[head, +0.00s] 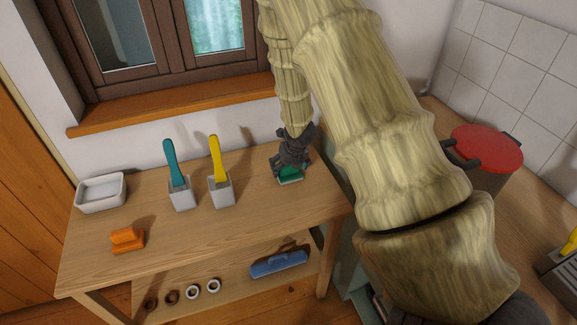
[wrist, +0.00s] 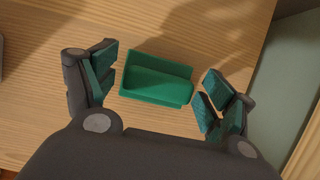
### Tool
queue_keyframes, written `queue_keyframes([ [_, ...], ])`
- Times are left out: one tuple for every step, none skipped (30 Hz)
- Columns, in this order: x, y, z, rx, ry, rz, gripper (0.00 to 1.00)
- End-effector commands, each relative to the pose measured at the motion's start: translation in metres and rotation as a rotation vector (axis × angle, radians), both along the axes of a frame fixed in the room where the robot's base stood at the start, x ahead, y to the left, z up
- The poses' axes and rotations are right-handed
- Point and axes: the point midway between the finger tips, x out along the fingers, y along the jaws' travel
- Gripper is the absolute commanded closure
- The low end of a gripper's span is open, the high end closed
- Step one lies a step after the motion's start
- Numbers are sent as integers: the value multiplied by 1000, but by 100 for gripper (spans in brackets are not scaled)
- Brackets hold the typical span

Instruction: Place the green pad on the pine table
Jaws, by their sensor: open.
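The green pad (wrist: 157,80) lies on the wooden top of the pine table (head: 205,243), near its right end. It is a green block with a raised part, and in the wrist view it sits between my spread fingers with gaps on both sides. In the head view the pad (head: 291,175) shows only partly below my gripper (head: 292,163), which hides the rest. My gripper is open, with nothing held. In the wrist view, bare table top (wrist: 60,25) surrounds the pad.
An orange pad (head: 127,240) lies front left on the table. A white dish (head: 101,192), a teal-handled brush (head: 174,163) and a yellow-handled brush (head: 218,158) in cups stand along the back. The table's right edge is close to my gripper. The front middle is clear.

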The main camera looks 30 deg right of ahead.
Motion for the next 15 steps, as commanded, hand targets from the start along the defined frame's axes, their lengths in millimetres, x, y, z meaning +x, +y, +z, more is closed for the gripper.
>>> queue_keyframes([
  [0, 0, 0, 0, 0, 0, 16],
  [0, 0, 0, 0, 0, 0, 16],
  [0, 0, 0, 0, 0, 0, 16],
  [0, 0, 0, 0, 0, 0, 16],
  [0, 0, 1, 0, 0, 0, 16],
  [0, 0, 2, 0, 0, -1, 16],
  [0, 0, 3, 0, 0, -1, 16],
  [-1, 0, 4, 0, 0, 0, 16],
  [-1, 0, 6, 0, -1, 0, 16],
  [-2, 1, 8, 0, -1, 0, 16],
  [-3, 1, 11, -1, -1, 1, 16],
  [-4, 1, 14, -1, -1, 1, 16],
  [-5, 1, 17, 0, -1, 0, 16],
  [-7, 2, 21, 0, -2, -1, 16],
  [-9, 2, 25, 0, -2, -1, 16],
])
